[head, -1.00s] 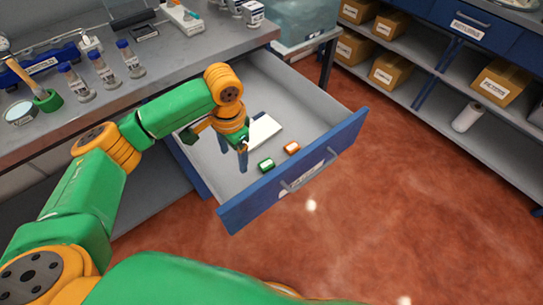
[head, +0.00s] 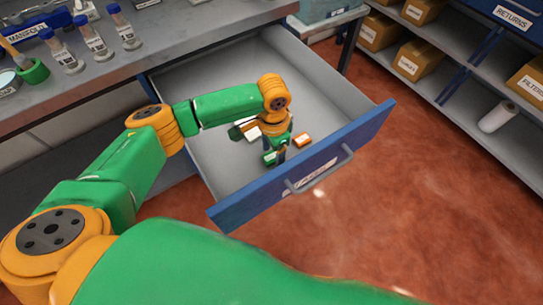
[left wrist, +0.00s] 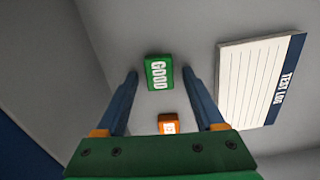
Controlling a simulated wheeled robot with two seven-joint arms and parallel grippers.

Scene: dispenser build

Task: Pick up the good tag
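The good tag (left wrist: 159,72) is a small green block with white GOOD lettering, lying on the drawer floor. In the head view the green tag (head: 269,158) is partly hidden by my left gripper (head: 276,155). In the left wrist view my left gripper (left wrist: 160,80) is open, with its two blue fingers on either side of the tag and gaps showing at both sides. I cannot tell how far above the floor the fingertips are. An orange tag (left wrist: 168,124) lies beside it and also shows in the head view (head: 303,140). My right gripper is not in view.
The open drawer has a blue front (head: 345,155) with a handle. A white lined test log (left wrist: 258,85) lies beside the tags. Several labelled vials (head: 95,42) stand on the bench above. The drawer's far part is clear.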

